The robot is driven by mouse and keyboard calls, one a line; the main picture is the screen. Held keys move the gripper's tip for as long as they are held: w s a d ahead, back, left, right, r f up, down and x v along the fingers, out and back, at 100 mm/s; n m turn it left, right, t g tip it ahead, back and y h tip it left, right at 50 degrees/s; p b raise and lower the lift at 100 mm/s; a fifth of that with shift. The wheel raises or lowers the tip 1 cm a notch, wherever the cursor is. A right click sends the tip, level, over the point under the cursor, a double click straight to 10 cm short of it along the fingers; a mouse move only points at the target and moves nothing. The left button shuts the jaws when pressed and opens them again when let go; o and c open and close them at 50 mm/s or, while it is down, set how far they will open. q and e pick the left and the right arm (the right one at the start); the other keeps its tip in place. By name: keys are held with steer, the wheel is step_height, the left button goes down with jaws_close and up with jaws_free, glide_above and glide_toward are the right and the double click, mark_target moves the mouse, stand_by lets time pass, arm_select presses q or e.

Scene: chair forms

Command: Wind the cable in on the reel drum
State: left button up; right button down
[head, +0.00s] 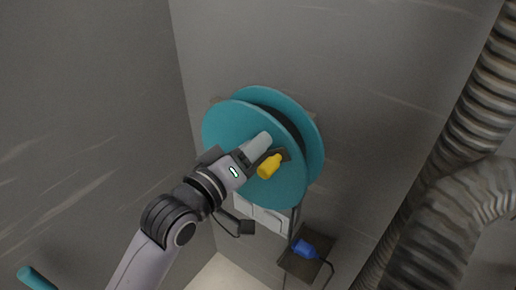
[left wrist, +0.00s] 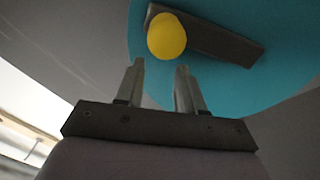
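The teal reel drum (head: 231,124) is mounted on the grey wall, and its front disc fills the upper right of the left wrist view (left wrist: 210,85). A dark crank arm (left wrist: 215,38) on the disc carries a yellow knob (head: 268,167), also seen in the left wrist view (left wrist: 166,36). My left gripper (left wrist: 160,68) is open, its two fingers apart and pointing toward the knob, with nothing between them. In the head view my left gripper (head: 262,146) is in front of the disc beside the knob. My right gripper is not in view.
A blue plug (head: 304,248) with a dark cable sits on a dark plate (head: 297,266) below the reel. Ribbed ducts (head: 478,115) run along the right side. A teal bar end (head: 36,278) shows at the lower left.

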arm_select(q)
steer(key=o, duration=0.7)
steer(key=shift+v, duration=5)
